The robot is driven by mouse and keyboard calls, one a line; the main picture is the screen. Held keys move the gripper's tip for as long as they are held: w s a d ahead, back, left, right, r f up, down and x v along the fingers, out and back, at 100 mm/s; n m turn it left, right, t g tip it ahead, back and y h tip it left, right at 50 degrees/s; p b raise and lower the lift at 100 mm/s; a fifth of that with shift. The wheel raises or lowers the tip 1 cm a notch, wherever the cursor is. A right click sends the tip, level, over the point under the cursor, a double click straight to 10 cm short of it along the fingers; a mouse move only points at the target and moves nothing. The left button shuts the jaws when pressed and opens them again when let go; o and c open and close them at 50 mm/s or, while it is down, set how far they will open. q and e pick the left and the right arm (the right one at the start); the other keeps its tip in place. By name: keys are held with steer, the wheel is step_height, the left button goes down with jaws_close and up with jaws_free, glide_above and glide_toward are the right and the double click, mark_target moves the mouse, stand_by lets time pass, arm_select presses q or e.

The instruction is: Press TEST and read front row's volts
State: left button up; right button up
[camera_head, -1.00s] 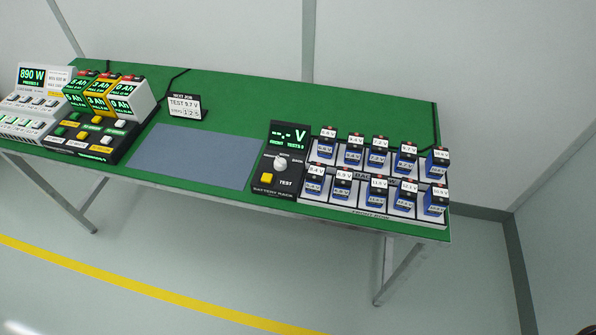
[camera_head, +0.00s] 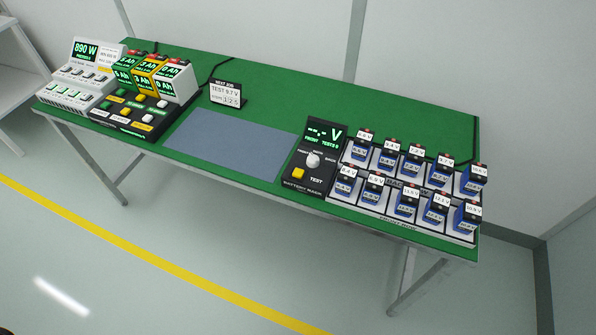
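The battery rack's tester panel (camera_head: 313,165) stands on the green table, right of centre. Its display (camera_head: 326,132) shows "-.- V" with small text below that reads like FRONT and TESTS. A white selector knob (camera_head: 313,160) sits mid-panel. The yellow TEST button (camera_head: 298,174) is at the panel's lower left. The front row of blue batteries (camera_head: 405,206) stands in the rack right of the panel, with white volt labels on top. The back row (camera_head: 414,165) stands behind it. Neither gripper is in view; a small dark shape at the lower left edge is unclear.
A job card (camera_head: 226,93) reads TEST 9.7 V. A grey-blue mat (camera_head: 230,145) lies bare in the middle of the green table (camera_head: 290,90). A white charger unit (camera_head: 75,85) and a black rack of coloured packs (camera_head: 125,115) stand at the left.

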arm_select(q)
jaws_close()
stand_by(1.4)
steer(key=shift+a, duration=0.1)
